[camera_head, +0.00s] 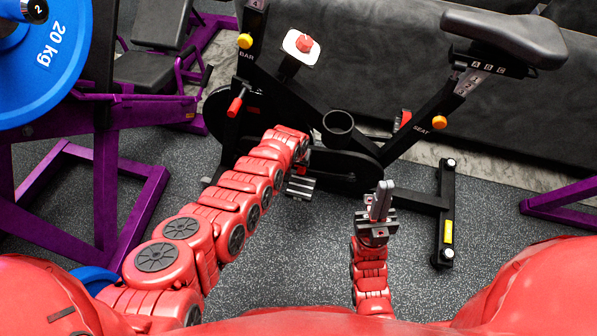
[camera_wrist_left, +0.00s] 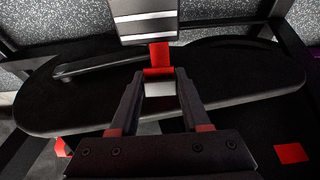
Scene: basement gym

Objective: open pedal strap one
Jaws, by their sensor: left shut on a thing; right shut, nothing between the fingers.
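The exercise bike's near pedal (camera_head: 300,187) is a striped grey and black block beside the crank housing. In the left wrist view the pedal (camera_wrist_left: 143,22) is at the top, with the red strap tab (camera_wrist_left: 160,56) reaching down from it. My left gripper (camera_wrist_left: 160,76) is shut on the end of this red tab. In the head view my left arm hides most of that gripper and the strap. How far the strap is open cannot be told. My right gripper (camera_head: 381,190) is shut and empty, pointing up, right of the pedal and apart from the bike.
The bike's black frame has a cup holder (camera_head: 338,125), a red-handled lever (camera_head: 236,104) and a seat (camera_head: 505,37). A purple rack (camera_head: 110,140) with a blue 20 kg plate (camera_head: 42,62) stands left. Speckled floor (camera_head: 300,260) lies clear between my arms.

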